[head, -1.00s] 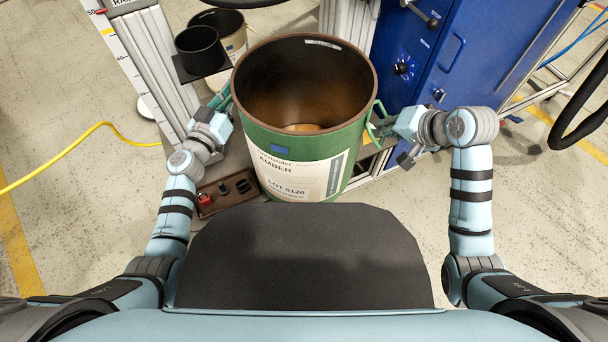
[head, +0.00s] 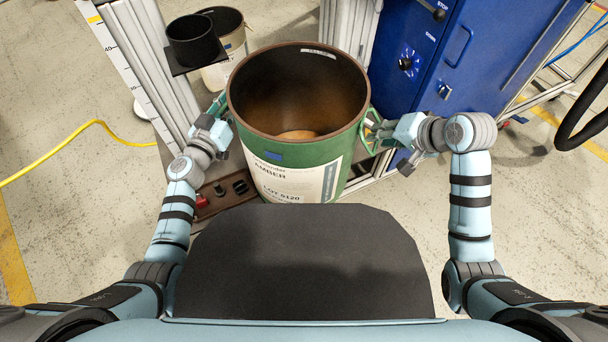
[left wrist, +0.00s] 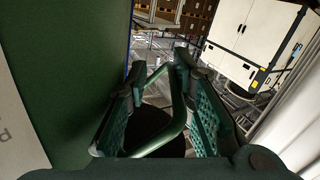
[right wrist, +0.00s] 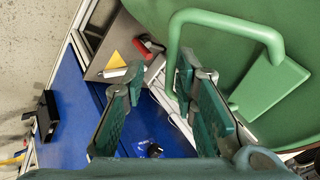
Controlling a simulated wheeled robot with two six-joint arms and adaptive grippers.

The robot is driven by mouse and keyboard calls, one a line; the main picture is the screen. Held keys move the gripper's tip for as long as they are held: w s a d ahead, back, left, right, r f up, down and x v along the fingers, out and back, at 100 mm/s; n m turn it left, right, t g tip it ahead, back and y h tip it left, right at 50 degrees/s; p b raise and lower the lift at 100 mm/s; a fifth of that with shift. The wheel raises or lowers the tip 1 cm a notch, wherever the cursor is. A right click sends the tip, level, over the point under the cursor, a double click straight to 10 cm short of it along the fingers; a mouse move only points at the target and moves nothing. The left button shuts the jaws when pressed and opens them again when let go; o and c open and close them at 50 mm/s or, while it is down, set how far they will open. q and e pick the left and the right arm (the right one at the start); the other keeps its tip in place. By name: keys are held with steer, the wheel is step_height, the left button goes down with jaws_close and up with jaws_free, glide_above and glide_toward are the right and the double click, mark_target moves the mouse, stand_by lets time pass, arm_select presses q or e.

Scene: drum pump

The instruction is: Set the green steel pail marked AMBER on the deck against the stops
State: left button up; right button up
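The green steel pail marked AMBER (head: 335,175) stands upright between my two arms, its open top showing a brown inside. It also shows in the left wrist view (left wrist: 75,60) and the right wrist view (right wrist: 230,70). My left gripper (left wrist: 158,68) is open at one side handle (left wrist: 180,110), whose bar lies between the spread fingers. My right gripper (right wrist: 160,68) is open at the other handle (right wrist: 225,20); the bar is beside its right fingertip. The grey deck (head: 235,165) shows left of the pail. The pail's bottom and the stops are hidden.
A control box with a red button (head: 205,203) lies left of the pail's front. A black cup (head: 192,40) on a bracket and a smaller pail (head: 235,45) are behind left. A blue cabinet (head: 430,60) stands behind right. A yellow cable (head: 60,155) crosses the left floor.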

arm_select(q)
steer(key=o, duration=0.3)
steer(key=v, duration=1.1)
steer(key=shift+s+a, duration=0.15)
steer(key=shift+s, duration=0.05)
arm_select(e)
steer(key=o, duration=0.8)
arm_select(q)
steer(key=shift+s, duration=0.3)
arm_select(e)
steer(key=v, duration=1.2)
steer(key=shift+a+r, duration=0.15)
steer(key=shift+a, duration=0.05)
